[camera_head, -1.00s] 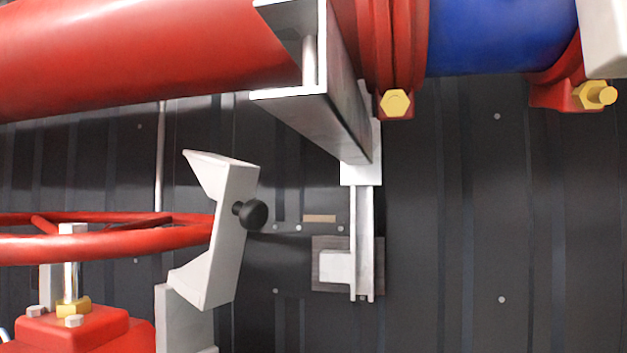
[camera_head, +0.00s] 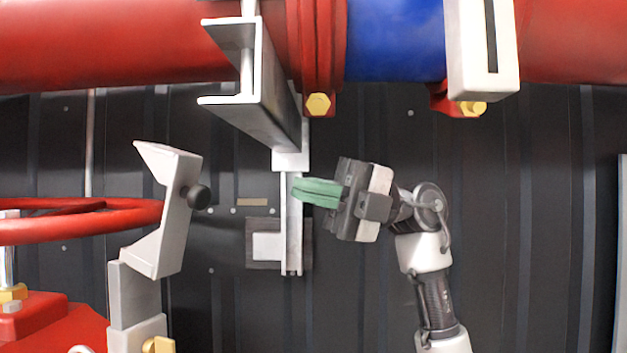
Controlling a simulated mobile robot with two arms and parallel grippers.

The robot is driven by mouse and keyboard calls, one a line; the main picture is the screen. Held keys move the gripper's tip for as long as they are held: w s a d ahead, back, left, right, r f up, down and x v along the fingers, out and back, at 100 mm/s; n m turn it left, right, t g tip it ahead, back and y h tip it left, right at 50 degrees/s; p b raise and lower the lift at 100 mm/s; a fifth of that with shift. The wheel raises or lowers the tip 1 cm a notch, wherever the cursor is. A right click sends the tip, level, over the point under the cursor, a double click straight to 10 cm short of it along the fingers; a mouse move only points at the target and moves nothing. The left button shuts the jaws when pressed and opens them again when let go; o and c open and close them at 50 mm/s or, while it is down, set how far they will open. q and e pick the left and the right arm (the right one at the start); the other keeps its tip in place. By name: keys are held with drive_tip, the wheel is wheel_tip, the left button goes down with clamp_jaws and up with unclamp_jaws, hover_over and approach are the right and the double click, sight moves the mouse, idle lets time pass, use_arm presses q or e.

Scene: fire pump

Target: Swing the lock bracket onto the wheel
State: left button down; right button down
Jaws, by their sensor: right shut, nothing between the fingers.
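The white lock bracket (camera_head: 169,225) stands tilted on a grey post at the left, with a black round knob (camera_head: 198,196) on its right side. The red wheel (camera_head: 85,222) lies level at the left edge. Its rim reaches up to the bracket, and I cannot tell whether they touch. My right gripper (camera_head: 296,190) has green fingers pointing left. It is shut and empty, in front of the wall mount and to the right of the knob, with a clear gap between them. My left gripper is not in view.
A thick red pipe (camera_head: 110,50) with a blue section (camera_head: 395,40) runs across the top. A white channel beam (camera_head: 262,115) hangs between the bracket and my right gripper, higher up. A red valve body (camera_head: 50,325) with yellow bolts sits at lower left. The dark ribbed wall is behind.

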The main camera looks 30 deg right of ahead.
drive_tip(key=p, duration=0.2)
approach(196, 163)
drive_tip(key=s+a, duration=0.3)
drive_tip(key=a, duration=0.1)
drive_tip(key=w+a+p, duration=0.1)
drive_tip(key=w+a+r+p, duration=0.1)
drive_tip(key=w, duration=0.1)
drive_tip(key=shift+r, duration=0.1)
drive_tip(key=shift+w+a, duration=0.15)
drive_tip(key=shift+w, duration=0.25)
drive_tip(key=shift+s, duration=0.1)
